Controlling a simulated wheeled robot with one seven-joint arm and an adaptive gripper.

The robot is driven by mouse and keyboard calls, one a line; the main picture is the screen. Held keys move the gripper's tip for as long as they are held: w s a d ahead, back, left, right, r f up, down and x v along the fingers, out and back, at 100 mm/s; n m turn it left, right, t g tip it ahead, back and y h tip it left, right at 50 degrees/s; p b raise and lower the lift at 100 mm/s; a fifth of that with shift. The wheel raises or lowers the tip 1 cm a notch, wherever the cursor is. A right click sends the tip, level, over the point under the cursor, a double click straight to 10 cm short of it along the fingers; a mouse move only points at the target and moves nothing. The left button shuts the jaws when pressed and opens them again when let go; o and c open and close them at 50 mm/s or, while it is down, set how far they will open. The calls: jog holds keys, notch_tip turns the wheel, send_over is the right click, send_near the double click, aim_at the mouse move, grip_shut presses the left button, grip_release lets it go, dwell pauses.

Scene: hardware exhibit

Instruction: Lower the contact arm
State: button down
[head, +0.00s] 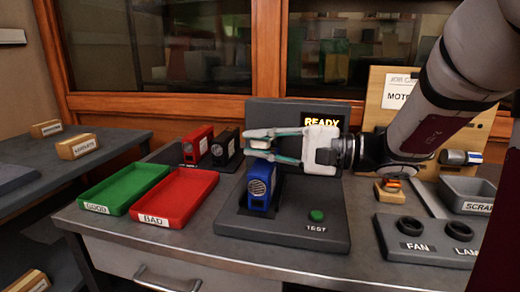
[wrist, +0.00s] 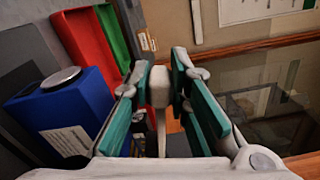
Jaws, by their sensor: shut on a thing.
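My gripper (head: 250,143) reaches in from the right, level, over the grey test stand (head: 232,225). In the wrist view its teal-padded fingers (wrist: 160,68) are closed around a pale knob on a thin stem, which looks like the contact arm's handle (wrist: 160,90). In the head view my fingers hide most of the contact arm. A blue block with a round grille (head: 259,187) stands upright in the stand, just below my fingers. It also shows at left in the wrist view (wrist: 70,110). The stand's display reads READY (head: 322,121). A green button (head: 316,215) labelled TEST is at its front right.
A green GOOD tray (head: 124,188) and a red BAD tray (head: 172,198) lie to the left, both empty. A red block (head: 197,145) and a black block (head: 225,148) stand behind. At right are a FAN and LAMP holder (head: 422,256) and a SCRAP bin (head: 470,187).

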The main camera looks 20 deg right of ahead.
jog(key=shift+s+f+b, duration=0.1)
jog(key=shift+f+b, duration=0.5)
jog(key=shift+f, duration=0.15)
jog(key=c, duration=1.5)
grip_release()
jog(key=v, duration=1.2)
